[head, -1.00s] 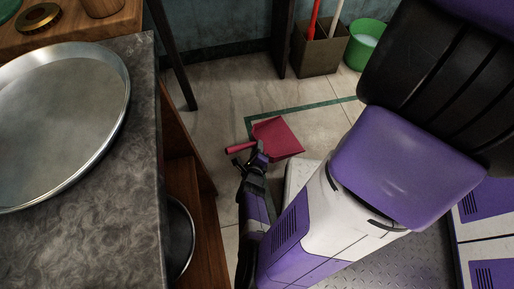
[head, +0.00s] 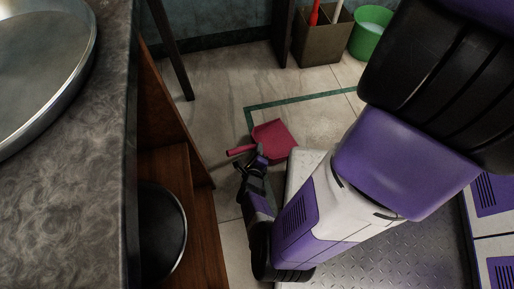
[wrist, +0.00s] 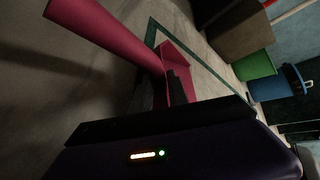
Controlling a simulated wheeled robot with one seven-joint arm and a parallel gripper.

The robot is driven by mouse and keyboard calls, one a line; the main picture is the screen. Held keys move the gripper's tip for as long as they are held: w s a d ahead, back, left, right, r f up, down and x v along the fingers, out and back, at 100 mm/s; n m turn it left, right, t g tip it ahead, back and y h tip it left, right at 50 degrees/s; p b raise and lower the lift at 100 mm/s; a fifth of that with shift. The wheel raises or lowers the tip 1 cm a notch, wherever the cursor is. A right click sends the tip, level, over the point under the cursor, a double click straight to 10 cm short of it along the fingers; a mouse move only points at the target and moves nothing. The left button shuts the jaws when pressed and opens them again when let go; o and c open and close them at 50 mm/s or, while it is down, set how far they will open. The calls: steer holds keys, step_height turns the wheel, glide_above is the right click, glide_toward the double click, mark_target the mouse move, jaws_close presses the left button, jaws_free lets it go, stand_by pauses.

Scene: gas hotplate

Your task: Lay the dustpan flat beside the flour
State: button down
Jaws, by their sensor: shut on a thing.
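The dustpan is deep pink, with a flat pan (head: 276,138) and a short round handle (head: 240,150). In the head view it shows over the tiled floor, near a corner of green tape. My gripper (head: 258,158) is shut on it near where the handle meets the pan. In the wrist view the handle (wrist: 105,32) runs to the upper left and part of the pan (wrist: 176,57) shows beyond the dark fingers. How high the dustpan is above the floor is hard to tell. I see no flour in either view.
A grey counter (head: 75,190) with a round metal pan (head: 35,75) stands at left, with a wooden shelf (head: 185,210) below. A brown divided bin (head: 322,42) and a green bucket (head: 370,32) stand at the back. A blue bucket (wrist: 278,88) shows in the wrist view. Floor inside the green tape is clear.

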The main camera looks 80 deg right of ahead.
steer(key=shift+s+f, duration=0.1)
steer(key=shift+f, duration=0.75)
stand_by(0.7)
steer(key=c, duration=1.2)
jaws_free()
steer(key=shift+a+r+p, duration=0.3)
steer(key=shift+a+r, duration=0.05)
steer(key=shift+a, duration=0.1)
steer(key=p+v, duration=0.2)
steer(key=v, duration=0.4)
steer(key=shift+a+r, duration=0.1)
steer(key=shift+a, duration=0.3)
